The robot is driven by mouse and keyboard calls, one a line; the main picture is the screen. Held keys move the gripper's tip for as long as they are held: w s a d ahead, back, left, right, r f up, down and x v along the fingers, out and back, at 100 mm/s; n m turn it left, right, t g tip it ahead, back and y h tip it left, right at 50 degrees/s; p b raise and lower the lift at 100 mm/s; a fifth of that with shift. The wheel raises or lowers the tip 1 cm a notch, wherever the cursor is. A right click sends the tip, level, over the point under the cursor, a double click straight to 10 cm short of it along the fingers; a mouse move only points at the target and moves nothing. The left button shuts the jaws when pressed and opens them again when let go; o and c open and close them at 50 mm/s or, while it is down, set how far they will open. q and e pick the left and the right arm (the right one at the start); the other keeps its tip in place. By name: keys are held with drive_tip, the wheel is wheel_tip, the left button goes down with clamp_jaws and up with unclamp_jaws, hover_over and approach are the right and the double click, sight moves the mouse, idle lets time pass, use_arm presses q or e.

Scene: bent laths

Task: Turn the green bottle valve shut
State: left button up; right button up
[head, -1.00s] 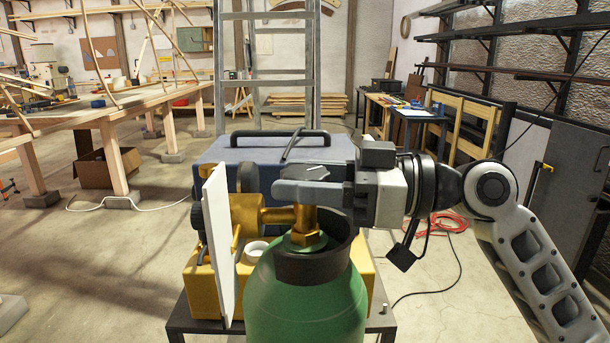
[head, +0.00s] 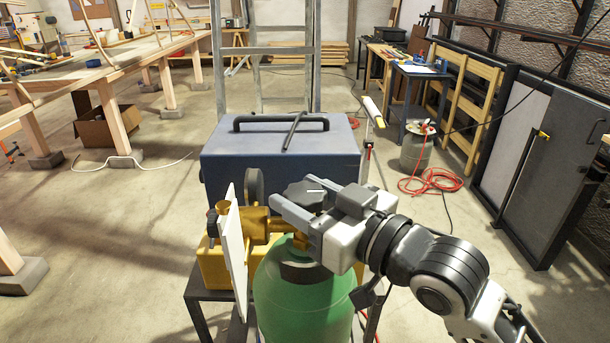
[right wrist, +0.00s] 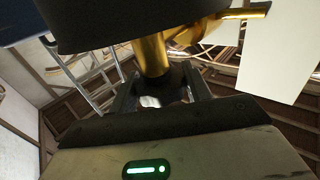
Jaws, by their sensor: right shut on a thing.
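The green bottle (head: 300,310) stands upright in front of me, with a black collar and a brass valve (head: 262,222) on top. The valve's black handwheel (head: 303,190) carries a white stroke. My right gripper (head: 283,207) reaches in from the lower right and is shut on the handwheel, its grey fingers at the wheel's sides. In the right wrist view the brass stem (right wrist: 152,55) runs to the dark handwheel (right wrist: 178,80) between the fingers, partly hidden there. My left gripper is in neither view.
A white plate (head: 234,262) stands on edge just left of the valve, near a round gauge (head: 253,185). A ladder (head: 222,75) stands farther back. Red hose (head: 435,182) lies right.

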idle(0.5)
drive_tip(key=o, duration=0.9)
drive_tip(key=shift+o, duration=0.2)
